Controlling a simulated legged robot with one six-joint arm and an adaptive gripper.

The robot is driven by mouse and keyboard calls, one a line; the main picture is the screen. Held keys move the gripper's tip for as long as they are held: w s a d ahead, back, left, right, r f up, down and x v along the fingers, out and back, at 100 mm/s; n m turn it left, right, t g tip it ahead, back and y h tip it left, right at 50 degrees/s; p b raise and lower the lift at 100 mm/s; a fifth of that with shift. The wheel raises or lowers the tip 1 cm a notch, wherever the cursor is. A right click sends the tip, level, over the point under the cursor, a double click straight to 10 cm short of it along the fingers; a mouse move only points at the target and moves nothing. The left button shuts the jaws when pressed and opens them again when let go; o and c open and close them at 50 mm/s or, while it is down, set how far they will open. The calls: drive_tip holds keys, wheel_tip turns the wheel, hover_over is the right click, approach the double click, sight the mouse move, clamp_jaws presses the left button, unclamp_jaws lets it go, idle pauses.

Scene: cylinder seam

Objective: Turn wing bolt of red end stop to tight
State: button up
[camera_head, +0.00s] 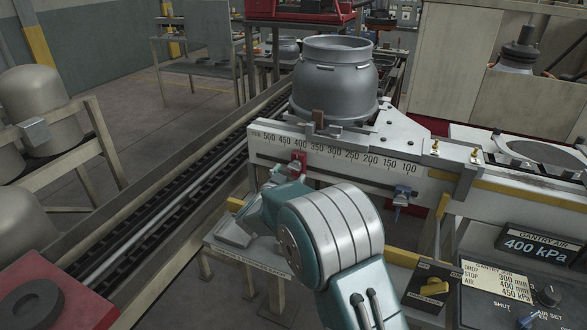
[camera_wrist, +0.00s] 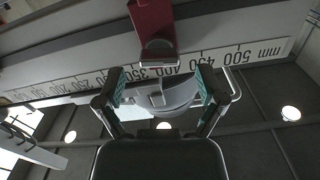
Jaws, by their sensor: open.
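The red end stop (camera_head: 299,160) sits on the white millimetre scale rail (camera_head: 345,155), near the 400 mark. In the wrist view the red end stop (camera_wrist: 152,25) shows at the top, with a rounded grey piece at its lower end. I cannot tell whether that piece is its wing bolt. My gripper (camera_wrist: 159,82) is open, one finger on each side of a curved grey shape just below the stop. Neither finger clearly touches anything. In the head view my arm hides the gripper's fingers and the wing bolt.
A blue stop (camera_head: 402,194) hangs on the same rail to the right. A grey cylinder (camera_head: 334,82) stands behind the rail. A conveyor (camera_head: 190,195) runs along the left.

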sight(295, 167)
drive_tip(key=shift+x, duration=1.4)
drive_tip(key=c, duration=1.2)
drive_tip(key=shift+o, duration=0.2)
